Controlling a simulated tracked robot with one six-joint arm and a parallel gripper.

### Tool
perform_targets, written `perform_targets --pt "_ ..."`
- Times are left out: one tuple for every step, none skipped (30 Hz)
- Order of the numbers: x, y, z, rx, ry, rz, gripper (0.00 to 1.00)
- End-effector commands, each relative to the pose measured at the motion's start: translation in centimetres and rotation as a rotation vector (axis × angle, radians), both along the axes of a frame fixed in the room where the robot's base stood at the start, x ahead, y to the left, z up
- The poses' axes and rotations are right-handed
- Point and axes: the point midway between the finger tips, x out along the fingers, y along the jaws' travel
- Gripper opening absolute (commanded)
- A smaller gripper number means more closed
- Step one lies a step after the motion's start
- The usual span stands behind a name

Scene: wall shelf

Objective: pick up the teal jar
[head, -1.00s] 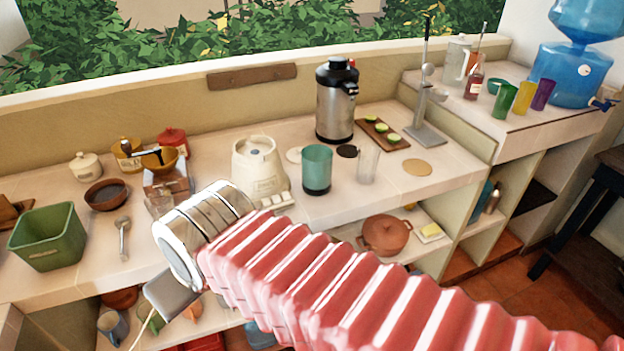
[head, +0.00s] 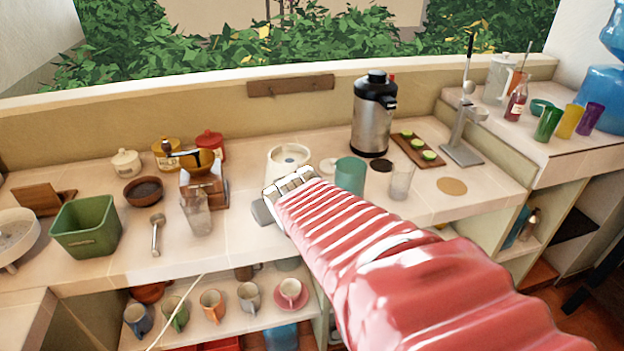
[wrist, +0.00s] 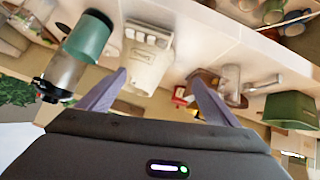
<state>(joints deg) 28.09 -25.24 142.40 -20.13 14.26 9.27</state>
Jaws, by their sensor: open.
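The teal jar (head: 350,174) stands on the counter beside a clear glass, its lower part hidden behind my red arm. In the wrist view, which looks upside down, the teal jar (wrist: 88,38) is at upper left, outside the fingers and in front of the steel flask. My gripper is mostly hidden by my arm in the head view; a grey part of it (head: 262,212) shows left of the jar. In the wrist view my gripper (wrist: 158,75) is open and empty, with a white appliance seen between its fingers.
The white appliance (head: 287,158) is left of the jar. The steel flask (head: 373,120) stands behind it and a clear glass (head: 401,182) to its right. A grinder (head: 200,190) and green bin (head: 87,227) stand farther left. Mugs fill the shelf below.

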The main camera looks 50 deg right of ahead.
Motion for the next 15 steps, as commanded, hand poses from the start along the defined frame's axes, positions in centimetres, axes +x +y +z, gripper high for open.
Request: perform_targets --pt "0.0 -2.0 -0.3 -0.014 -0.016 -0.025 0.85" --pt "0.1 -2.9 -0.4 -0.025 -0.027 -0.034 0.85" --pt "0.2 -4.2 -0.5 -0.037 -0.043 -0.045 0.85" --pt "0.2 -5.2 -0.6 -0.046 -0.054 -0.052 0.85" --pt "0.2 -6.1 -0.6 -0.055 -0.066 -0.059 0.85" --pt "0.1 -7.3 -0.8 -0.064 -0.081 -0.070 0.85" --pt "0.0 -8.3 -0.9 -0.074 -0.091 -0.082 0.85" --pt "-0.1 -9.0 -1.1 -0.077 -0.101 -0.079 0.85" --pt "-0.2 -9.9 -1.4 -0.077 -0.114 -0.081 0.85" --pt "-0.4 -10.7 -1.6 -0.082 -0.123 -0.082 0.85" --pt "-0.5 -11.4 -1.8 -0.086 -0.132 -0.085 0.85" --pt "-0.8 -12.4 -2.1 -0.089 -0.145 -0.089 0.85" --pt "-1.1 -13.1 -2.4 -0.091 -0.155 -0.093 0.85" --pt "-1.3 -13.8 -2.6 -0.093 -0.164 -0.093 0.85" --pt "-1.7 -14.7 -3.0 -0.092 -0.177 -0.095 0.85"
